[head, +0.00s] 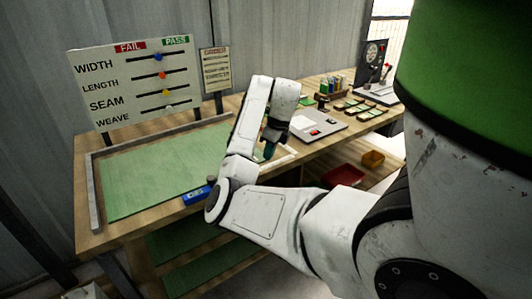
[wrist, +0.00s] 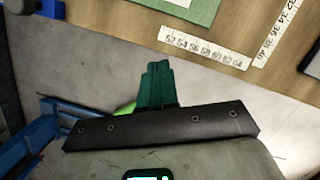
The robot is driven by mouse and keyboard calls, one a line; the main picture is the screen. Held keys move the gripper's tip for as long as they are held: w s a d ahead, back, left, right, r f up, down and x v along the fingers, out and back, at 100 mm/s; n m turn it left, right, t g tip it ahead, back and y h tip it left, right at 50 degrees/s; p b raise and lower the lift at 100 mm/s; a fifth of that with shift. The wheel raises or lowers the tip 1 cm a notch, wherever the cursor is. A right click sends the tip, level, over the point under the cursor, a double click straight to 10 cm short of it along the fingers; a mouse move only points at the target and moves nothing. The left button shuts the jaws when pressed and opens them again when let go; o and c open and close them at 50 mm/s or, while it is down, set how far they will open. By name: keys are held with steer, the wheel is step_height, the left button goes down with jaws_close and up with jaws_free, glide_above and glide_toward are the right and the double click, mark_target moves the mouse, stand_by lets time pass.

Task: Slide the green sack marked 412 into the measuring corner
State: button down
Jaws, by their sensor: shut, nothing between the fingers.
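A large green sack (head: 155,172) lies flat on the left part of the wooden table. A raised grey rail (head: 94,200) runs along its left side and the back, forming the measuring corner. The sack lies close to the rails; I cannot tell whether it touches them. I can read no 412 on it. A green corner (wrist: 204,8) shows at the top of the wrist view, apart from my fingers. My gripper (head: 268,152) is at the table's front, right of the sack. In the wrist view its teal fingers (wrist: 158,85) are shut and empty, with floor behind them.
White number strips (wrist: 205,48) lie on the table. A blue device (head: 197,195) sits at the front edge. More green sheets (head: 185,238) lie on shelves below. A sign board (head: 135,83) stands behind. A grey flat device (head: 318,126) and small items occupy the right.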

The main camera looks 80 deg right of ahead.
mark_target(262, 173)
steer(key=x, duration=0.6)
steer(key=shift+w+f, duration=0.2)
steer(key=shift+f, duration=0.2)
steer(key=shift+w+d+r, duration=0.1)
steer(key=shift+w+d, duration=0.15)
steer(key=shift+w, duration=0.35)
steer(key=shift+w+d+r, duration=0.1)
steer(key=shift+w+d, duration=0.15)
steer(key=shift+w, duration=0.35)
steer(key=shift+w+d, duration=0.25)
steer(key=shift+w, duration=0.35)
steer(key=shift+w+d+p, duration=0.1)
steer(key=shift+w+d, duration=0.2)
steer(key=shift+w, duration=0.4)
steer(key=shift+w+d+p, duration=0.15)
steer(key=shift+w+d, duration=0.1)
steer(key=shift+w, duration=0.4)
steer(key=shift+w+d+p, duration=0.1)
steer(key=shift+w+d, duration=0.2)
steer(key=shift+w, duration=0.4)
steer(key=shift+s, duration=0.1)
